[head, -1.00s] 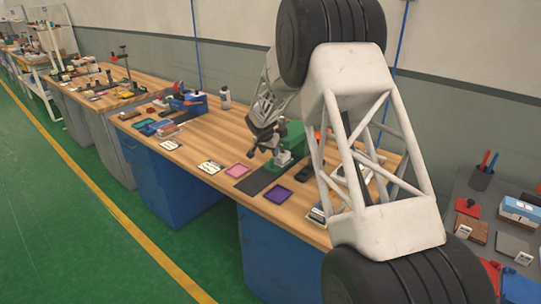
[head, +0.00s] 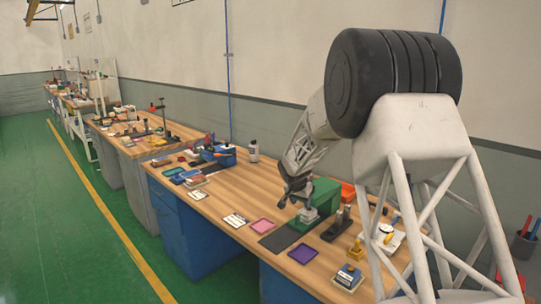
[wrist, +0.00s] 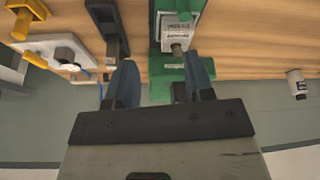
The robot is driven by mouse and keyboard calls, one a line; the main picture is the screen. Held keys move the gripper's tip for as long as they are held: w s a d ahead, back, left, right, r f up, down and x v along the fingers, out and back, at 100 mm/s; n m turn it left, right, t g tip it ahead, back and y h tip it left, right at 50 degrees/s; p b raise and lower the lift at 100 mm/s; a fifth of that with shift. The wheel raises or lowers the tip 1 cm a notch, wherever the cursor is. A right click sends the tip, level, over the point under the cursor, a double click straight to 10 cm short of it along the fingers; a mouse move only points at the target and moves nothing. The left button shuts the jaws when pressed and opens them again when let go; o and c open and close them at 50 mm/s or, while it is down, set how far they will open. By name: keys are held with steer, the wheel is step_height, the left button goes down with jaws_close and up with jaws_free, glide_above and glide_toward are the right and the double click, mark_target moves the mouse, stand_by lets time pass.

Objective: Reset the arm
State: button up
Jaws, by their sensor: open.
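My gripper (head: 293,200) hangs over the wooden bench, at the left front of a green fixture (head: 322,193). In the wrist view its two blue-grey fingers (wrist: 163,78) are apart with nothing seen held between them. The green fixture (wrist: 160,88) lies beyond the fingers there, with a labelled light block (wrist: 178,27) on it. The same light block shows just below the gripper in the head view (head: 309,215). Whether the fingers touch the fixture cannot be told.
A dark mat (head: 280,239), pink tray (head: 262,226) and purple tray (head: 303,253) lie on the bench (head: 228,192). A black tool (head: 338,223) stands right of the fixture. A bottle (head: 254,151) and blue box (head: 218,157) stand farther back. The green floor at left is clear.

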steer(key=s+d+r+n, duration=0.1)
steer(key=s+d+r, duration=0.1)
steer(key=s+r, duration=0.6)
steer(key=s+d+r+n, duration=0.1)
steer(key=s+r, duration=0.2)
steer(key=s, duration=0.9)
steer(key=s+d+r+n, duration=0.1)
steer(key=s+d+r, duration=0.1)
steer(key=s+r, duration=0.6)
steer(key=s+d+f+n+g+y, duration=0.1)
steer(key=s+f+n+y, duration=0.1)
steer(key=s, duration=3.2)
steer(key=shift+f+n, duration=0.5)
steer(key=shift+f, duration=0.2)
